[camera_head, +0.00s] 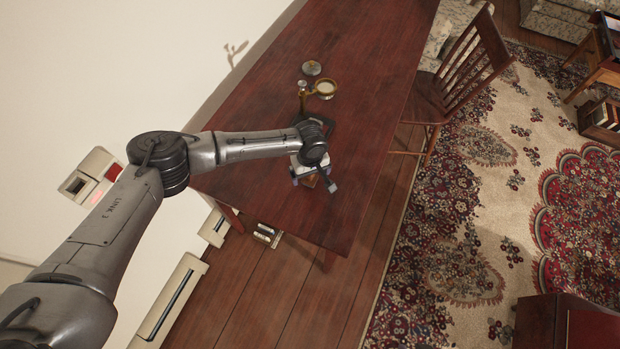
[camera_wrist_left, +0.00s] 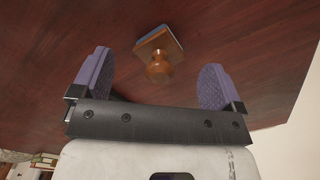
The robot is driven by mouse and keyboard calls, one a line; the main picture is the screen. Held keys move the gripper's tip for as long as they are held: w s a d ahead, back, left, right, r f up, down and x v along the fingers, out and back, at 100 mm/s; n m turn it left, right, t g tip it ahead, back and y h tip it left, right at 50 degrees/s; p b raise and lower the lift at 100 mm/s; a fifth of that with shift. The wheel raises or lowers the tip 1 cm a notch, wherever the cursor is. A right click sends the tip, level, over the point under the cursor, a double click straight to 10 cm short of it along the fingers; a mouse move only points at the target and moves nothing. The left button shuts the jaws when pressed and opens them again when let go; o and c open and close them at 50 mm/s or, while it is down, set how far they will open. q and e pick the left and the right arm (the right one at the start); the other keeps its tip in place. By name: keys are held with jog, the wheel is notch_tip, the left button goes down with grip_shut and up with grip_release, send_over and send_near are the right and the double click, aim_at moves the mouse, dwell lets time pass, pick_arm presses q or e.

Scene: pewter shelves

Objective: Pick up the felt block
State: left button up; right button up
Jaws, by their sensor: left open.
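The felt block (camera_wrist_left: 158,52) shows in the left wrist view as a square wooden base with a bluish-grey edge and a turned wooden knob. It stands on the dark red wooden table (camera_head: 350,80). My left gripper (camera_wrist_left: 155,78) is open, with its purple-padded fingers apart on either side of the knob in that view. The knob lies between and beyond the fingers, and nothing is held. In the head view my left gripper (camera_head: 314,184) is over the near part of the table, and my wrist hides most of what is under it. My right gripper is not in view.
A brass magnifier stand (camera_head: 325,89) and a small round metal piece (camera_head: 312,68) are on the table beyond my left wrist. A wooden chair (camera_head: 460,75) stands at the table's right side. The table's far part is clear. A wall runs along the left.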

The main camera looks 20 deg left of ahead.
pick_arm(q)
jog(key=shift+f, duration=1.1)
jog(key=c, duration=1)
jog(key=shift+r, duration=0.1)
jog(key=shift+r, duration=0.55)
notch_tip(320, 180, up, 3)
jog(key=shift+f+p, duration=0.1)
jog(key=shift+p, duration=0.25)
jog(key=s+d+r+p, duration=0.1)
jog(key=s+d+r, duration=0.2)
jog(key=d+r, duration=0.4)
jog(key=d, duration=0.4)
jog(key=shift+s+d, duration=0.15)
jog(key=shift+s, duration=0.05)
